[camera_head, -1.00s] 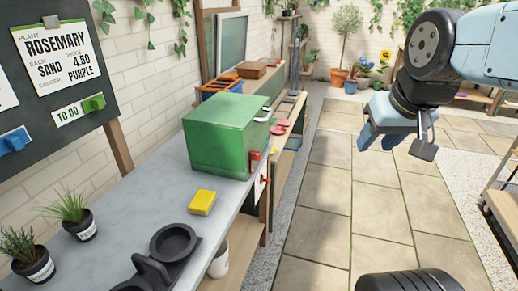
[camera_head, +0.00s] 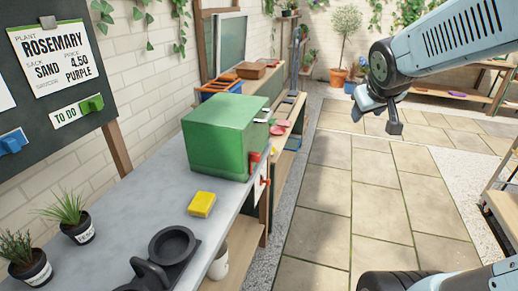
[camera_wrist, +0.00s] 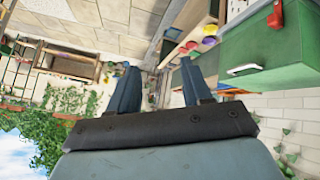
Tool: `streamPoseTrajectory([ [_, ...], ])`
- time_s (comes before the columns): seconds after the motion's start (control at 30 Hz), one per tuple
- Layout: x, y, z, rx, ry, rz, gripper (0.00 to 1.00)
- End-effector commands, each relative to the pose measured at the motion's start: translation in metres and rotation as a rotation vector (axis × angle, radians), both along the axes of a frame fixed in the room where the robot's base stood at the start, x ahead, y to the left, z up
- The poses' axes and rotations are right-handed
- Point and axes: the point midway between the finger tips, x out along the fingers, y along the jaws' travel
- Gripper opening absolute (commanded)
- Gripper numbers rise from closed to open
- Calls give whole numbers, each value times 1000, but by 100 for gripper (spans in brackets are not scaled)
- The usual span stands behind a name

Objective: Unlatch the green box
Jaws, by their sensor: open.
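The green box (camera_head: 222,136) stands on the grey bench top, its lid down. A red latch (camera_head: 254,160) shows low on its right-hand side, and a pale metal piece (camera_head: 264,116) sticks out near its upper right corner. In the wrist view the green box (camera_wrist: 270,48) is at the right, with the red piece (camera_wrist: 275,14) and a pale metal handle (camera_wrist: 244,71) on its face. My gripper (camera_head: 376,115) is in the air over the paved aisle, well to the right of the box. Its fingers (camera_wrist: 157,90) are apart with nothing between them.
A yellow sponge (camera_head: 202,204), a black stand (camera_head: 168,248) and two potted plants (camera_head: 74,218) are on the near bench (camera_head: 140,208). A chalkboard (camera_head: 62,75) stands at the left. Red and pink items lie on the lower shelf beyond the box. The paved aisle (camera_head: 340,210) is clear.

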Motion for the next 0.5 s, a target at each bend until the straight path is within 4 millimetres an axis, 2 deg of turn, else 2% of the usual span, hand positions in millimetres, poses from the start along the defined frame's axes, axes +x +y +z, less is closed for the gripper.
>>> streamPoseTrajectory([
  [0.03,19,-3,-7,-25,-13,26,49],
  [0.2,75,-5,-25,-91,-83,143,49],
  [0.37,121,2,-50,-119,-141,277,49],
  [0.5,155,14,-77,-109,-187,406,49],
])
